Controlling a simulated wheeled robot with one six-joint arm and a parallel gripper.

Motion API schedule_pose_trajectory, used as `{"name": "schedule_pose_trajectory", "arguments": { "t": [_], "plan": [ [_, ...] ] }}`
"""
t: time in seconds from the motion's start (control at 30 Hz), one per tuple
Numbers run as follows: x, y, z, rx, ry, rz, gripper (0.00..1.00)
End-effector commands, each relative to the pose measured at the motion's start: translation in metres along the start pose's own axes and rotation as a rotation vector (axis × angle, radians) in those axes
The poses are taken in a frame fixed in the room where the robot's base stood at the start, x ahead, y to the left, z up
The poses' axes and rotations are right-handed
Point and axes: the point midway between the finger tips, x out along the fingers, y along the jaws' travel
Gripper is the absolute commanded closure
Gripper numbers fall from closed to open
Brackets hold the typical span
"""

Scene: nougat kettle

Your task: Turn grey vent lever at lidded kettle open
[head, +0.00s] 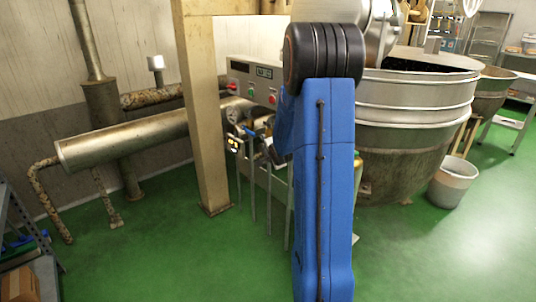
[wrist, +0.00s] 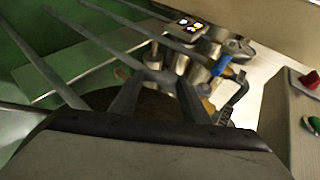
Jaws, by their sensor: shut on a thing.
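The large metal kettle (head: 415,140) stands right of my blue arm in the head view. A pale lid piece (head: 435,58) lies across part of its top. In the wrist view my gripper (wrist: 157,78) has its two dark fingers drawn together on a small grey piece among the pipe fittings, which looks like the grey vent lever. The fingers cover most of it, so its angle cannot be told. A blue-handled valve (wrist: 221,66) and a black curved handle (wrist: 238,92) sit just right of the fingers.
A control panel (head: 253,82) with buttons stands behind the pipes; its red knob (wrist: 310,79) is near the wrist view's right edge. Green floor (head: 150,260) is clear at the front left.

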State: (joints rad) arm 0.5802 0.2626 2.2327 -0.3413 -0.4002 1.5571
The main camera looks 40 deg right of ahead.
Motion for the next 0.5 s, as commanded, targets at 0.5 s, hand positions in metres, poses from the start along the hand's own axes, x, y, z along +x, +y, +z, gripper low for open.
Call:
{"name": "schedule_pose_trajectory", "arguments": {
  "t": [0.5],
  "plan": [
    [0.031, 0.007, 0.015, 0.148, -0.003, -0.352, 0.98]
  ]
}}
